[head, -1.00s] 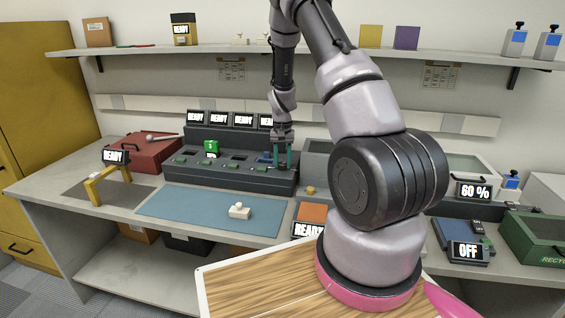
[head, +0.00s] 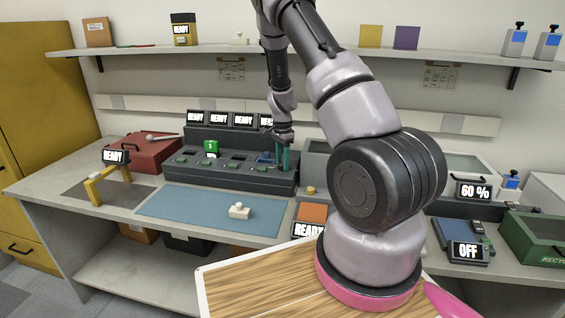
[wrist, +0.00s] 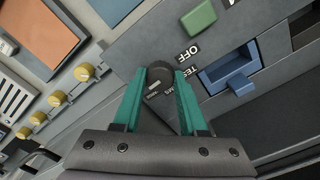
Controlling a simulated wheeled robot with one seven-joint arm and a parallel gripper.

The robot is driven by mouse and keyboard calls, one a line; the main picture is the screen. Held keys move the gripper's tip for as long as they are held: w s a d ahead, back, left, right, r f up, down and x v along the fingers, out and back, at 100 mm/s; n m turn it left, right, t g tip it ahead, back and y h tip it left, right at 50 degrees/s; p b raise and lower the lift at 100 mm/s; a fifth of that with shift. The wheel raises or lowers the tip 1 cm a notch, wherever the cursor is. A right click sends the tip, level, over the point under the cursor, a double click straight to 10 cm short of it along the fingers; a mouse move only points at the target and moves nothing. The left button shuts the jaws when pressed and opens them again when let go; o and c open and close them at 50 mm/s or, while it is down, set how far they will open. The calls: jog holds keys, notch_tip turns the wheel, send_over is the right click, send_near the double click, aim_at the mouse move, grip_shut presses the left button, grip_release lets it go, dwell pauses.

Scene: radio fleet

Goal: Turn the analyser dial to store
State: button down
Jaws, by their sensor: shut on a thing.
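The analyser dial (wrist: 159,73) is a dark round knob on the grey panel. In the wrist view it sits between the teal fingertips of my gripper (wrist: 161,76), which is shut on it. Labels reading OFF (wrist: 188,52) and what looks like TEST (wrist: 188,76) lie just right of the dial. Smaller dark labels between the fingers are too small and skewed to read, and I cannot tell where the dial points. In the head view my gripper (head: 283,158) reaches down to the right end of the dark console (head: 225,177), and its fingers hide the dial.
Beside the dial are a blue tray-like slot (wrist: 231,70) and a green button (wrist: 199,19). Several yellow knobs (wrist: 56,98) stand to the left. Several READY signs (head: 218,119) stand behind.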

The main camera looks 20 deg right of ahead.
jog(key=shift+m, duration=0.4)
jog(key=shift+c, duration=2.2)
grip_release()
notch_tip(320, 180, up, 11)
jog(key=shift+f, duration=0.1)
